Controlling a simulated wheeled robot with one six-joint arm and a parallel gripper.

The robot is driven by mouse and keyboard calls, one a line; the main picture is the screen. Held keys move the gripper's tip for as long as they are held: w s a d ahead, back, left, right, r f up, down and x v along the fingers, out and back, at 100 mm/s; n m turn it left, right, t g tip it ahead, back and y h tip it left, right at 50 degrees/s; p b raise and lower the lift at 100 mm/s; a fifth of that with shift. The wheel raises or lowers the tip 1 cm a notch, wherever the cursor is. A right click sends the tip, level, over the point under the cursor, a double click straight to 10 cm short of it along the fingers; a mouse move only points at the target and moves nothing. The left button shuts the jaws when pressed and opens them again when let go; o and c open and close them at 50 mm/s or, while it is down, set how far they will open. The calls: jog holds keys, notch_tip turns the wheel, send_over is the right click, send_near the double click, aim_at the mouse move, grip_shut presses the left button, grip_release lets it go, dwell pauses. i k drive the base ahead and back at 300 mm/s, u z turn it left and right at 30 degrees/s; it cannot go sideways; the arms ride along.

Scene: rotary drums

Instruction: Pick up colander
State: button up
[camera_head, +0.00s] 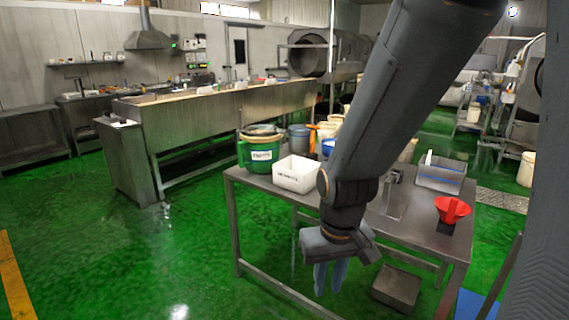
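I cannot pick out a colander for certain. A round, dark-rimmed item (261,130) sits on top of the green bucket (259,153) at the table's left back corner; it is too small to tell if it is the colander. My gripper (330,276) hangs fingers down in front of the table's near edge. Its two bluish fingers stand slightly apart with nothing seen between them. My arm hides the middle of the table.
A metal box (397,289) is below. Green floor to the left is clear.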

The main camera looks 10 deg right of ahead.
aim_at(255, 130)
jog(key=u, duration=0.55)
jog(key=k, duration=0.65)
jog(key=u, duration=0.7)
jog(key=i, duration=2.35)
jog(key=z, duration=1.55)
jog(key=i, duration=0.75)
jog(key=z, duration=0.7)
